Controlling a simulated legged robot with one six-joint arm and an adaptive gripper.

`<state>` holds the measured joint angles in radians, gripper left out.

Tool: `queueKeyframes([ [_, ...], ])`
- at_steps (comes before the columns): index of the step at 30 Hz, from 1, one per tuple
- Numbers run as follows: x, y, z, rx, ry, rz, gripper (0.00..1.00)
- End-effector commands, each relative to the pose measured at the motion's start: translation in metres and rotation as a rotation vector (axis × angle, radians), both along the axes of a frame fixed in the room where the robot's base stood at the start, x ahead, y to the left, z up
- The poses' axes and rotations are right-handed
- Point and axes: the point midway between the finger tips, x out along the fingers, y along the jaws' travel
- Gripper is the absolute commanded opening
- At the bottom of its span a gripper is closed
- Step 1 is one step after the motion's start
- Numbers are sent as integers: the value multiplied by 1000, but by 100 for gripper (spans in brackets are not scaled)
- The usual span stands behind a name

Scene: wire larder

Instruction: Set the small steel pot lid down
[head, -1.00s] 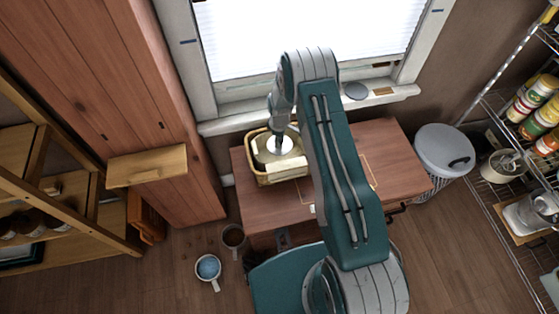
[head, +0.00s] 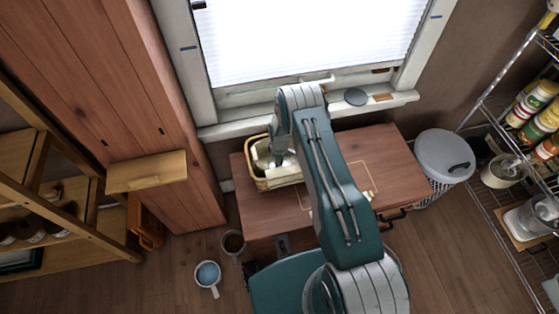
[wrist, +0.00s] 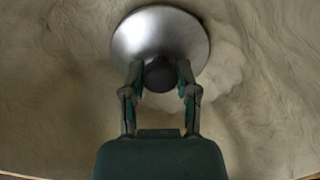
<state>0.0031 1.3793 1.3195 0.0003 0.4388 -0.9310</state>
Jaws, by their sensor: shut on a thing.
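The small steel pot lid (wrist: 150,28) is a round, shiny disc with a dark knob, seen from above in the wrist view. My gripper (wrist: 160,72) has both fingers closed on the knob. A pale, wrinkled surface fills the view behind the lid; I cannot tell whether the lid touches it. In the head view my gripper (head: 277,160) points down at the wicker basket (head: 262,184) with pale lining. The arm hides most of the lid there.
The basket stands at the left of the wooden table (head: 395,160). A thin outlined rectangle (head: 372,180) marks the tabletop, partly behind my arm. The window sill (head: 405,96) holds a dark disc (head: 355,97). A lidded bin (head: 440,150) stands right; mugs (head: 207,272) are on the floor.

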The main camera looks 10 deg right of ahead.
Motion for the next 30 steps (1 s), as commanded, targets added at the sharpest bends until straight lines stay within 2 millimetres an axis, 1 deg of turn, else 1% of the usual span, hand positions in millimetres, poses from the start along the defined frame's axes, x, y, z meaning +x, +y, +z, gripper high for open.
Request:
queueKeyframes([
  [3, 0, 0, -2, 0, 1, 0, 0],
  [4, 0, 0, -1, 0, 1, 0, 53],
  [5, 0, 0, -1, 0, 1, 0, 66],
  [6, 0, 0, -1, 0, 1, 0, 74],
  [16, 0, 0, -1, 0, 1, 0, 74],
  [19, 0, 0, 3, 0, 0, 0, 74],
  [23, 1, 0, 19, 0, -1, 0, 74],
  [30, 0, 0, 66, 0, -1, 0, 74],
])
